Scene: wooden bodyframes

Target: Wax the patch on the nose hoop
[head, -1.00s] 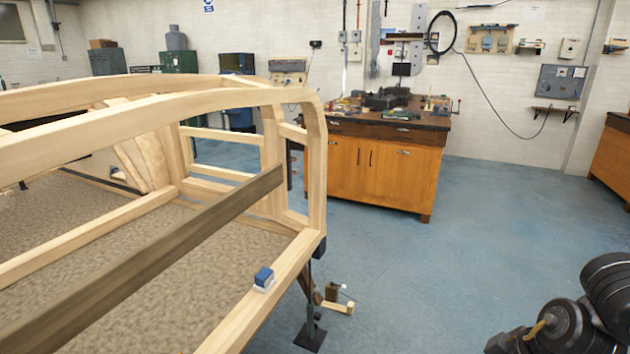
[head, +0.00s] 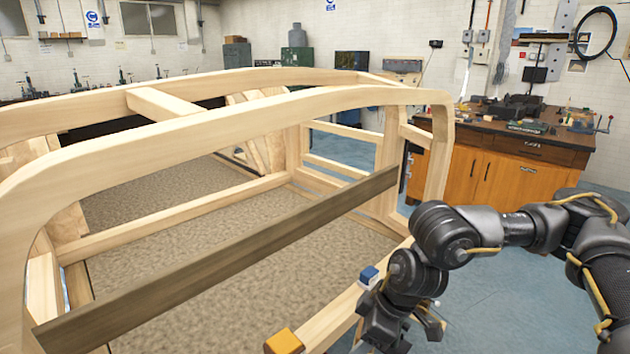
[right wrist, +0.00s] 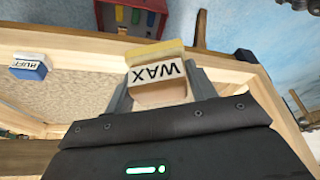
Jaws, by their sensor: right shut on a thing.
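In the right wrist view, my right gripper (right wrist: 158,88) is shut on a block lettered WAX (right wrist: 157,75), with a pale label face and a yellow far side. A blue-and-white block (head: 369,275) stands on the frame's near rail; in the right wrist view its label reads BUFF (right wrist: 30,67). I cannot make out a patch on the hoops.
The pale wooden bodyframe (head: 310,105) fills the left and middle, with a dark plank (head: 230,255) running across it. A cluttered workbench (head: 500,165) stands behind at the right.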

